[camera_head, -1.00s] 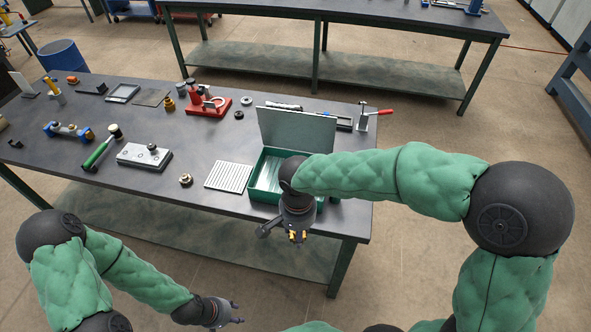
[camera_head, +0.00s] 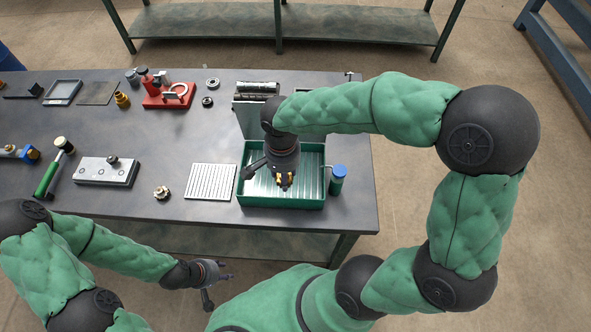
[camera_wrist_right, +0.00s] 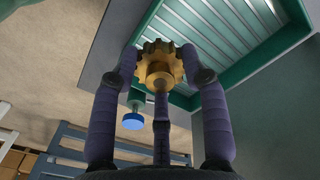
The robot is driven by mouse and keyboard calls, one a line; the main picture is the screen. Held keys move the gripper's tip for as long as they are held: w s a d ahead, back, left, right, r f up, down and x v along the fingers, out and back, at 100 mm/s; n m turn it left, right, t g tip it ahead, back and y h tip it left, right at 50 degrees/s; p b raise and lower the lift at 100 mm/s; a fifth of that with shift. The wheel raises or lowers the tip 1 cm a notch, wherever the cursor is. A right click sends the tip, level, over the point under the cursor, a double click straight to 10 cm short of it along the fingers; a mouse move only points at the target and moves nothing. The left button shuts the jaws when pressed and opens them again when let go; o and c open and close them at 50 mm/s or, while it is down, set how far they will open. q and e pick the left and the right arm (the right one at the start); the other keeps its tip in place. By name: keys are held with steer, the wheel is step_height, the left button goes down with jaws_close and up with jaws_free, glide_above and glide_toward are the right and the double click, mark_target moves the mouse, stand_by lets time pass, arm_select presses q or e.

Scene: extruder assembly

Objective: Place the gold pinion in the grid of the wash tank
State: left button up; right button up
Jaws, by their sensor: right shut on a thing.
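The gold pinion (camera_wrist_right: 160,65) is a toothed brass wheel with a round hub, held between the fingertips of my right gripper (camera_wrist_right: 163,75) in the right wrist view. In the head view that gripper (camera_head: 284,181) hangs over the wash tank, and only bits of gold (camera_head: 279,178) show at its fingertips. The wash tank (camera_head: 282,203) is a green open box with a pale slatted grid (camera_head: 312,165) inside. The grid also shows in the wrist view (camera_wrist_right: 215,30). The pinion's height above the grid is hard to tell. My left gripper (camera_head: 220,274) is open and empty before the table.
A raised grey lid (camera_head: 249,122) stands behind the tank. A white ribbed plate (camera_head: 210,182) and a small brass-coloured part (camera_head: 162,192) lie to the left. A red fixture (camera_head: 168,95) is farther back.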

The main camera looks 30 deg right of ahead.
steer(key=w+d+f, duration=0.2)
steer(key=d, duration=0.1)
steer(key=b, duration=0.2)
glide_above(299, 177)
steer(key=f, duration=0.4)
steer(key=shift+s+a+f, duration=0.1)
steer(key=shift+a+f, duration=0.2)
steer(key=shift+w+d+f+b, duration=0.1)
steer(key=shift+d+f+b, duration=0.15)
steer(key=shift+f, duration=0.75)
steer(key=shift+w+d+f+b, duration=0.1)
steer(key=shift+f+b, duration=0.2)
steer(key=shift+f, duration=0.65)
steer(key=shift+f, duration=0.15)
steer(key=o, duration=1.3)
